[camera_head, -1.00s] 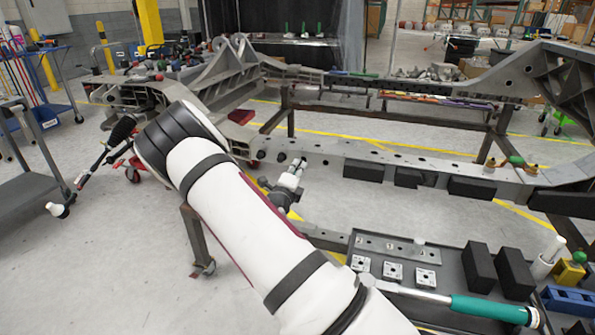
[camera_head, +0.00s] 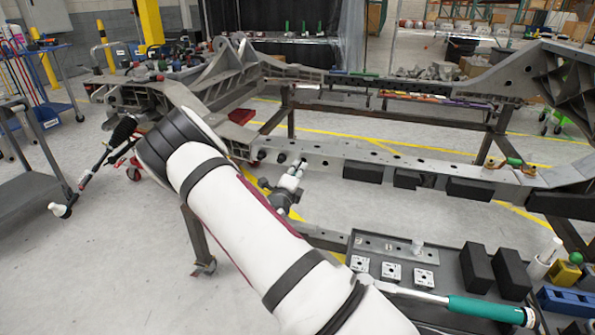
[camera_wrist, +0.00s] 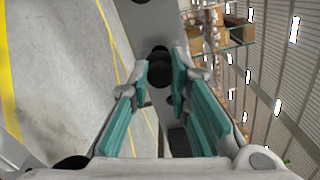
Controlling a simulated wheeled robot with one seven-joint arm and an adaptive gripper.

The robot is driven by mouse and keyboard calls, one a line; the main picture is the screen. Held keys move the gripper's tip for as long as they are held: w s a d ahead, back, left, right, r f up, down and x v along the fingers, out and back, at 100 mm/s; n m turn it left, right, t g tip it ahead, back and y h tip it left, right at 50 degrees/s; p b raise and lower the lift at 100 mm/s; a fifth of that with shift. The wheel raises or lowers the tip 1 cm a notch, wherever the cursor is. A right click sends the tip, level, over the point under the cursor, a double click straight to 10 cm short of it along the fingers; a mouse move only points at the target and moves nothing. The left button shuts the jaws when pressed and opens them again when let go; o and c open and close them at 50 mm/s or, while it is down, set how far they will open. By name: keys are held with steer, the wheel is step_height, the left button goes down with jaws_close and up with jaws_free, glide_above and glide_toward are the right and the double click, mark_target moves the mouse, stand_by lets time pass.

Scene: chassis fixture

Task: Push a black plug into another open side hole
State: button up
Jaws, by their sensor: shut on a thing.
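My gripper (camera_wrist: 160,70) is shut on a black plug (camera_wrist: 160,76), which sits between the tips of the teal-padded fingers in the wrist view. A dark round spot (camera_wrist: 158,52) lies just beyond the plug on the grey rail; I cannot tell whether it is an open hole or part of the plug. In the head view my gripper (camera_head: 297,166) is at the near chassis rail (camera_head: 322,163), close to its side face. Dark holes (camera_head: 330,164) run along that face. The plug is too small to make out there, and whether it touches the rail is unclear.
Black blocks (camera_head: 407,179) are along the rail to the right. A tray with dark blocks (camera_head: 478,268), small white-topped squares (camera_head: 392,271) and a teal-handled tool (camera_head: 485,309) stands in front. A grey cart (camera_head: 38,165) is at left. Floor under the chassis is open.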

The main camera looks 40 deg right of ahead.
steer(key=shift+p+x, duration=0.3)
steer(key=shift+x, duration=1.25)
stand_by(1.2)
steer(key=o, duration=0.8)
steer(key=shift+o, duration=0.2)
steer(key=p+v, duration=0.4)
steer(key=v, duration=0.5)
steer(key=shift+p, duration=0.35)
steer(key=shift+d, duration=0.1)
